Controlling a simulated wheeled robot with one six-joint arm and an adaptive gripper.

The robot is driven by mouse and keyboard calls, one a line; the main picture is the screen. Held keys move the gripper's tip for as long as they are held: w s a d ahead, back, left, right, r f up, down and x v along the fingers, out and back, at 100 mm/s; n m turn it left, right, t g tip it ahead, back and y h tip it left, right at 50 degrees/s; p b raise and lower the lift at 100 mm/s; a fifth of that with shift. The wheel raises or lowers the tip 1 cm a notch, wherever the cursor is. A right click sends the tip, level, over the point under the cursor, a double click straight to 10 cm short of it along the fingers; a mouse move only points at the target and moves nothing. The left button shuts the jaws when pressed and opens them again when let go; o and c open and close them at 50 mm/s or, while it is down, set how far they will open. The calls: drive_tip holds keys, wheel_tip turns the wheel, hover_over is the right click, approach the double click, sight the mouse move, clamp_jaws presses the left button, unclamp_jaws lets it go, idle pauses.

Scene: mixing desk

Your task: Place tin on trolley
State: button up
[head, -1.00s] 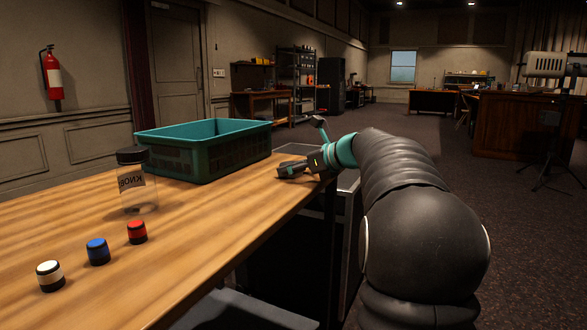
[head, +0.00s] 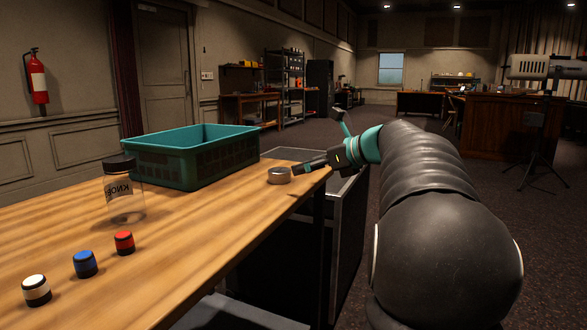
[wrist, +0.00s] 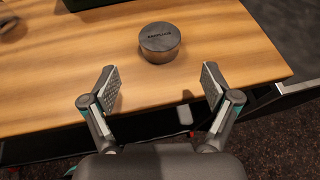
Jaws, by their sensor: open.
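The tin (head: 279,175) is a small round, low metal can. It stands upright on the wooden desk near its right edge. In the wrist view the tin (wrist: 160,42) lies beyond the fingertips, roughly centred between them and apart from both. My gripper (wrist: 154,82) is open and empty, its two fingers spread wide. In the head view my gripper (head: 312,166) is at the desk's right edge, just right of the tin. The trolley (head: 342,220) appears to be the dark, grey-topped unit beside the desk, partly hidden by my arm.
A green crate (head: 190,170) stands behind the tin on the desk (head: 190,237). A clear jar labelled KNOB (head: 124,190) stands at left. White (head: 36,290), blue (head: 85,264) and red (head: 124,243) knobs stand in front. The desk between knobs and tin is clear.

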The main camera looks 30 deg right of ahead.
drive_tip(key=shift+v, duration=1.5)
